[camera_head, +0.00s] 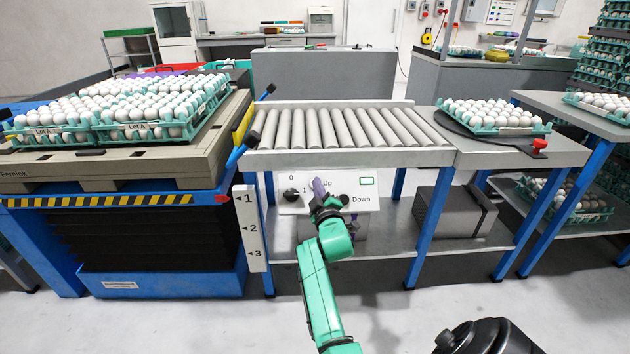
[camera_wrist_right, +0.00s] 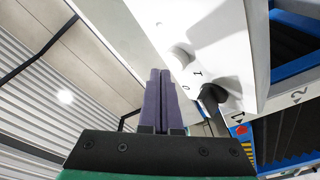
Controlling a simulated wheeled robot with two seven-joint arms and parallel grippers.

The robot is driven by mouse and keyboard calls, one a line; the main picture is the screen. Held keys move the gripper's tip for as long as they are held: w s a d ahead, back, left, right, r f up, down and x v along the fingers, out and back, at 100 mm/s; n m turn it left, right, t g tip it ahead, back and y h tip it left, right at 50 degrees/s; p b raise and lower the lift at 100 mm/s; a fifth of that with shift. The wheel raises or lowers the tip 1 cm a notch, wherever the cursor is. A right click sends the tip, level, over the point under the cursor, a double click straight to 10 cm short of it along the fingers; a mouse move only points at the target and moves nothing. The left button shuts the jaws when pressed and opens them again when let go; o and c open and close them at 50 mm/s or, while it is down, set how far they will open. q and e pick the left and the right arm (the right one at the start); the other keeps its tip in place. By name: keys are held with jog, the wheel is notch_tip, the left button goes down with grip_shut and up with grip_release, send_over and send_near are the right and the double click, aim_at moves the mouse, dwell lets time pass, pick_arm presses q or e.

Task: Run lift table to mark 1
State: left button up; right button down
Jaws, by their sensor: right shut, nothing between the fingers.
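The lift table (camera_head: 120,200) stands at the left with a striped edge and black bellows below. That edge appears about level with mark 1 on the white mark plate (camera_head: 250,228), which reads 1, 2, 3 downward. The control panel (camera_head: 362,205) under the conveyor has Up and Down labels, and a black knob (camera_head: 290,196) by 0 and 1. My right gripper (camera_head: 320,186) is shut and empty in front of the panel near Up, hiding part of it. Its purple fingers (camera_wrist_right: 160,78) point near a pale round button (camera_wrist_right: 181,57); contact is unclear. My left gripper is out of view.
Egg trays (camera_head: 125,136) lie on a pallet (camera_head: 100,172) on the lift table. A roller conveyor (camera_head: 345,155) stands beside it, above my right gripper. Another egg tray (camera_head: 510,131) is at its right end. A grey box (camera_head: 450,212) sits on the lower shelf.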

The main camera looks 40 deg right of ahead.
jog(key=s+r+p, duration=0.1)
jog(key=s+a+r+p, duration=0.1)
jog(key=p, duration=0.1)
jog(key=s+a+r+p, duration=0.1)
jog(key=shift+a+r+p, duration=0.15)
jog(key=shift+r+p, duration=0.1)
jog(key=shift+p, duration=0.15)
dwell(0.9)
